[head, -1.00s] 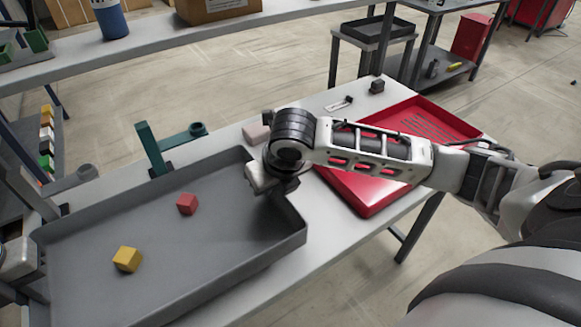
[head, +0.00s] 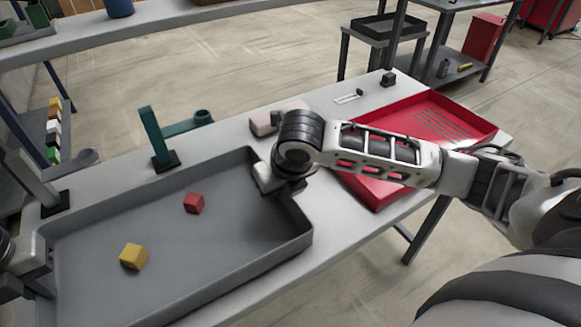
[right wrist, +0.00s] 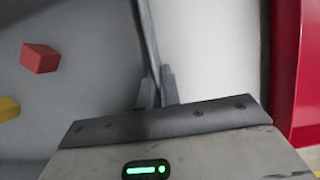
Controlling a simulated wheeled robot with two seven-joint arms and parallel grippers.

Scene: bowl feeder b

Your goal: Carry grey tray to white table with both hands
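The grey tray (head: 285,258) is over the near light-topped table (head: 350,222); I cannot tell whether it touches the top. A red cube (head: 194,203) and a yellow cube (head: 133,257) lie in it. My right gripper (head: 268,185) is at the tray's right wall; in the right wrist view its fingers (right wrist: 157,92) straddle the wall and look shut on it. My left gripper (head: 42,285) is at the tray's left wall, at the picture's edge; it seems shut on the wall, with its fingertips partly hidden.
A red tray (head: 440,125) lies on the table right of the grey tray, under my right forearm. A teal stand (head: 160,145) and a pink block (head: 268,122) are behind the tray. Another long light table (head: 200,25) crosses the back, with open floor between.

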